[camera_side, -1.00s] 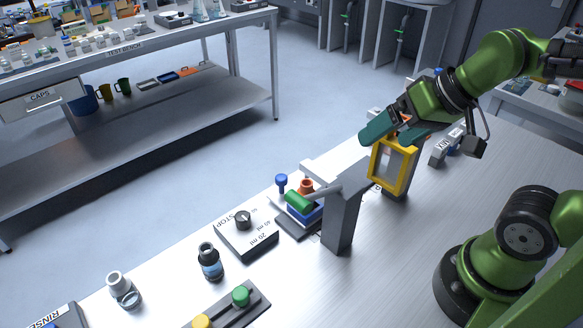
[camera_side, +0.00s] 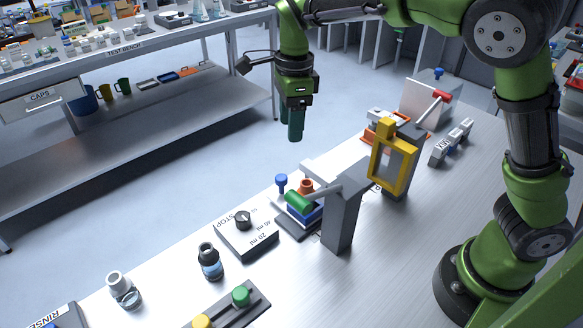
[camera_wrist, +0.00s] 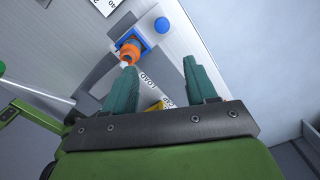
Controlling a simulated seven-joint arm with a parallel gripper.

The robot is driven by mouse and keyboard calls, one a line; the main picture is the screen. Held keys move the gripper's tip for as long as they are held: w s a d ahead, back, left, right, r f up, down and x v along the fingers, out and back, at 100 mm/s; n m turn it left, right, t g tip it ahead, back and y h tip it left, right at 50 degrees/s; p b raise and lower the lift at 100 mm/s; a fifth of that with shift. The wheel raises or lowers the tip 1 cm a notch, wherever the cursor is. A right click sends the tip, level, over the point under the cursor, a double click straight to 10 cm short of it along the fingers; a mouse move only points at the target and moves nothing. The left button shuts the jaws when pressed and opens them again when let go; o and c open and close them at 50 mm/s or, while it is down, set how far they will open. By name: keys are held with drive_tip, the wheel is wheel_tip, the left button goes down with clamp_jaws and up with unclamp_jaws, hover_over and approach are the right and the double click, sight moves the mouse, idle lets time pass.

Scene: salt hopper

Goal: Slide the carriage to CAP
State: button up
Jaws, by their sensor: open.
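The carriage (camera_side: 303,215) is a blue block at the near post, with a blue knob (camera_side: 281,181) at its far side and an orange piece (camera_side: 306,186) on it. In the wrist view the carriage (camera_wrist: 145,42) and its round blue knob (camera_wrist: 162,25) show at the top, beyond my fingertips. A LOAD label (camera_wrist: 148,80) lies on the track beside it. My gripper (camera_side: 295,138) points down above and beyond the carriage, open and empty, touching nothing. Its teal fingers (camera_wrist: 160,67) are spread apart in the wrist view.
A grey post (camera_side: 342,218) with a green-ended lever (camera_side: 299,201) stands beside the carriage. A second post carries a yellow frame (camera_side: 393,170), farther right. A dose box (camera_side: 247,236) and dark bottle (camera_side: 210,262) stand to the left. The floor beyond the bench edge is clear.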

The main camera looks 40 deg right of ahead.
sight(282, 177)
drive_tip(key=f+m, duration=0.3)
drive_tip(key=f, duration=0.1)
drive_tip(key=w+a+f+m, duration=0.1)
drive_tip(key=f+m, duration=0.2)
drive_tip(key=f, duration=0.2)
drive_tip(key=f+m, duration=0.4)
drive_tip(key=f, duration=0.1)
drive_tip(key=shift+w+a+f, duration=0.1)
drive_tip(key=shift+w+a, duration=0.15)
drive_tip(key=shift+c, duration=0.5)
clamp_jaws()
